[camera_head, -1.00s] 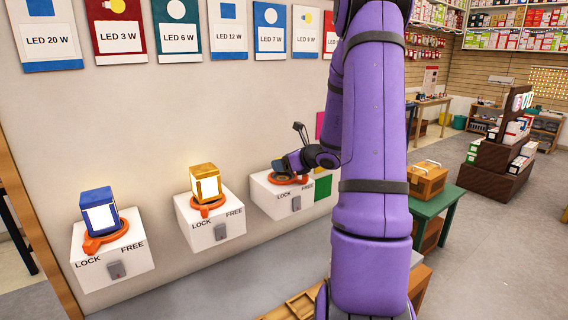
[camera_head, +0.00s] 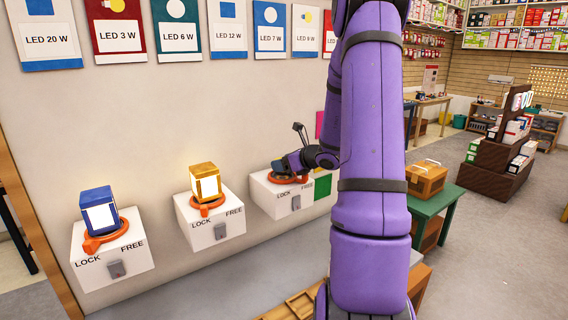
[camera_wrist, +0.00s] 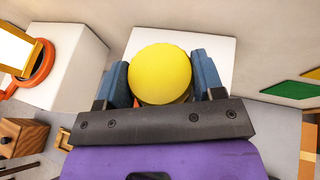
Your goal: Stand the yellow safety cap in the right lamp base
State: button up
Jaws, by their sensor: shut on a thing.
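The yellow safety cap (camera_wrist: 160,74) shows as a round yellow top in the wrist view, between the two blue fingers of my gripper (camera_wrist: 163,82). My gripper is shut on it. In the head view my gripper (camera_head: 281,168) is at the right lamp base (camera_head: 268,203), a white wall block with an orange ring and a grey switch. In the wrist view the white block (camera_wrist: 222,48) lies behind the cap, with a sliver of orange beside it. The cap's lower end is hidden, so I cannot tell whether it sits in the ring.
The middle base (camera_head: 212,226) carries a lit yellow lamp (camera_head: 205,182). A green table (camera_head: 432,205) with a wooden box (camera_head: 426,182) stands right of my arm.

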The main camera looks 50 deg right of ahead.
jog(key=o, duration=1)
jog(key=shift+s, duration=0.15)
jog(key=v, duration=1)
jog(key=shift+s+r, duration=0.2)
jog(key=a+r+n+g+y, duration=0.35)
jog(key=a+n, duration=0.45)
jog(key=a, duration=0.5)
jog(key=a+r+n+g+y, duration=0.2)
jog(key=a+r+n+g, duration=0.15)
jog(key=a+n, duration=0.65)
jog(key=s+a+r+n+h, duration=0.1)
jog(key=s+a+n+h, duration=0.1)
jog(key=s+a+n, duration=0.2)
jog(key=s+a+r+n+g+h, duration=0.1)
jog(key=s+a+r+n+h, duration=0.1)
jog(key=s+a+n, duration=0.2)
jog(key=s+a+r+n+h, duration=0.1)
jog(key=s+a+n+h, duration=0.1)
jog(key=s+a+n, duration=0.3)
jog(key=shift+s+r+n+h, duration=0.15)
jog(key=shift+s+n, duration=0.35)
jog(key=shift+n, duration=0.5)
jog(key=shift+s+r+n+h, duration=0.15)
jog(key=shift+s+n, duration=0.35)
jog(key=shift+n, duration=0.5)
